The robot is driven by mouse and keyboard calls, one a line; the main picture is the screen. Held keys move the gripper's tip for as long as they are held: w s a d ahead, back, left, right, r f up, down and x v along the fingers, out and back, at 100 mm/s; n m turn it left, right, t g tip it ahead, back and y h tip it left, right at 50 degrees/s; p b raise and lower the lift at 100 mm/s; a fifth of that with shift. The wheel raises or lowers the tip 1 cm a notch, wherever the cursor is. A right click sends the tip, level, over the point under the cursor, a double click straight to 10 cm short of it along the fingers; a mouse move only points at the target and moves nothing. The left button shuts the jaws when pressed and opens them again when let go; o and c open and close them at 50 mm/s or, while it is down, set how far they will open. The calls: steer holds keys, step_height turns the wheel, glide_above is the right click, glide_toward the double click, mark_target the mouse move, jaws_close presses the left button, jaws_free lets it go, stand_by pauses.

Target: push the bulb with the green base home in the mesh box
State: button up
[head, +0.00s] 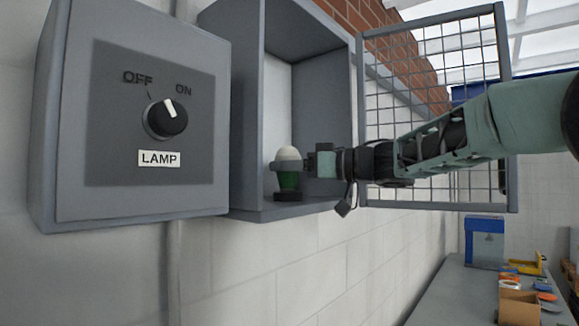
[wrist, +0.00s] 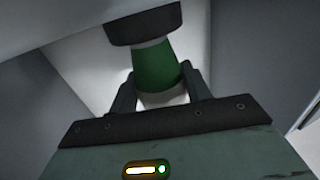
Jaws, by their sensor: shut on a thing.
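The bulb with the green base (head: 289,180) stands upright inside the grey mesh box (head: 242,120), near its floor, with its white top up. A dark round socket (head: 288,196) is beneath it on the box floor. My gripper (head: 281,166) reaches in from the right and is shut on the bulb. In the wrist view, which looks upside down, my gripper's fingers (wrist: 157,92) stand on both sides of the green base (wrist: 155,68). A narrow pale band shows between the green base and the dark socket (wrist: 142,23). The fingers partly hide the bulb.
The box's mesh door (head: 437,110) is swung open to the right, behind my arm. A lamp switch box (head: 200,195) with a knob (head: 165,119) is at left. A bench (head: 450,295) with a blue machine (head: 484,242) and a cardboard box (head: 518,306) is at lower right.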

steer(key=shift+f, duration=0.65)
stand_by(0.3)
steer(key=o, duration=1)
steer(key=shift+o, duration=0.5)
steer(key=shift+r, duration=0.2)
steer(key=o, duration=0.6)
steer(key=shift+c, duration=0.2)
steer(key=shift+r, duration=0.1)
steer(key=shift+r, duration=0.2)
steer(key=shift+r+p, duration=2.3)
steer(key=shift+p, duration=0.35)
steer(key=shift+r+p, duration=0.5)
steer(key=shift+r, duration=0.6)
